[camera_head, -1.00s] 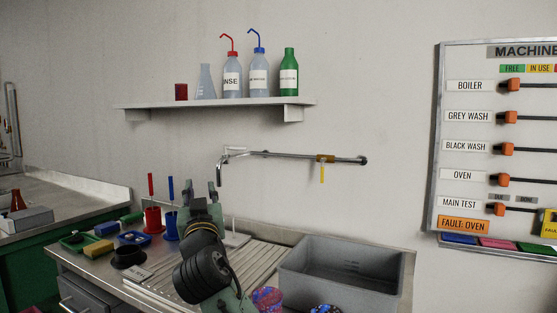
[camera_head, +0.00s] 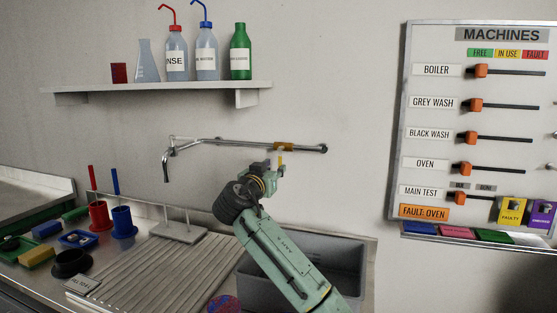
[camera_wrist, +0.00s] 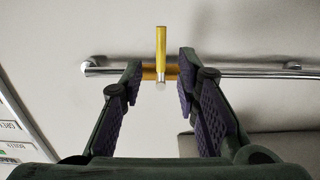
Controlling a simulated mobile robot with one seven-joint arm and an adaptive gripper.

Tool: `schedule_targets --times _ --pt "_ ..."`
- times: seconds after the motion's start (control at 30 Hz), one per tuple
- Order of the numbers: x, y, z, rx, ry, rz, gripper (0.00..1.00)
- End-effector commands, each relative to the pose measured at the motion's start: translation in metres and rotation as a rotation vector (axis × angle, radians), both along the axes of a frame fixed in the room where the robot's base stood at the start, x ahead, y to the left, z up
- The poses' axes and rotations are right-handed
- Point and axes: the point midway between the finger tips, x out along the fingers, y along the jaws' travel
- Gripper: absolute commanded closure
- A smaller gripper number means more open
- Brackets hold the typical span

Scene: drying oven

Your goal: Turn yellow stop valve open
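The yellow stop valve (camera_head: 285,146) sits on the chrome wall pipe, right of the faucet. Its yellow lever (camera_head: 280,159) hangs down across the pipe line in the head view. My gripper (camera_head: 272,169) is at the valve, just below the pipe. In the wrist view my gripper (camera_wrist: 158,66) is open, one finger on each side of the lever, with gaps showing. Whether either finger touches the valve body cannot be told.
The chrome pipe (camera_head: 235,142) runs along the wall to a faucet (camera_head: 166,165). A shelf (camera_head: 160,88) with bottles hangs above. A grey basin (camera_head: 345,265) lies below my arm. The machines board (camera_head: 480,125) is on the right. The wall around the valve is clear.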

Motion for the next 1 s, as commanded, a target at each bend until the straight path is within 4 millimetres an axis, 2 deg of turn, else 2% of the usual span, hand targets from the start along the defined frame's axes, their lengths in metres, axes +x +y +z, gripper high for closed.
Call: schedule_targets --times 0.1,0.33,0.7,1.0 --pt "0.022 -0.008 0.004 -0.003 0.002 -0.002 0.71" --pt "0.047 -0.015 0.002 -0.001 0.0 0.001 0.71" --pt "0.051 -0.016 0.0 0.001 0.0 0.002 0.72" --pt "0.051 -0.016 0.0 0.001 0.0 0.002 0.92"
